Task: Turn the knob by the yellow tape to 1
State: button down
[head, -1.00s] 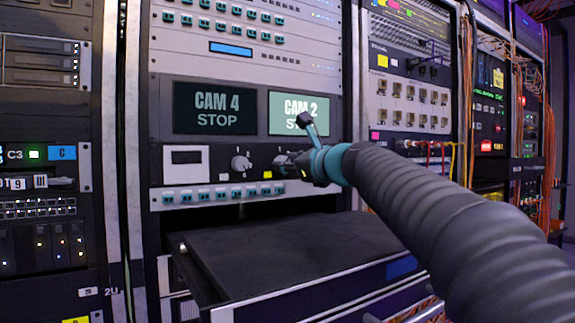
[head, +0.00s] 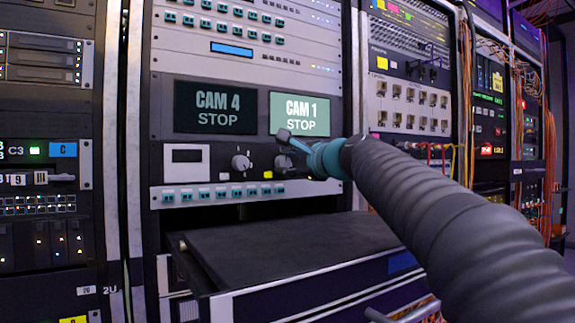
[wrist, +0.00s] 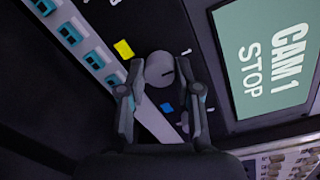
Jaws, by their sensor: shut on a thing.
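The round grey knob (wrist: 159,68) is on the dark panel in the wrist view, with its line mark towards the right. The yellow tape (wrist: 124,49) is beside it; it also shows in the head view (head: 267,175). My gripper (wrist: 160,88) has one finger on each side of the knob and is shut on it.
A second knob (head: 241,162) is to the left, below a screen (head: 215,107) reading CAM 4 STOP. A row of teal connectors (head: 225,194) runs below. A dark drawer or shelf (head: 290,245) juts out beneath the panel. Cabled racks stand at the right.

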dwell(0.4)
jog(key=c, duration=0.8)
grip_release()
jog(key=v, duration=1.2)
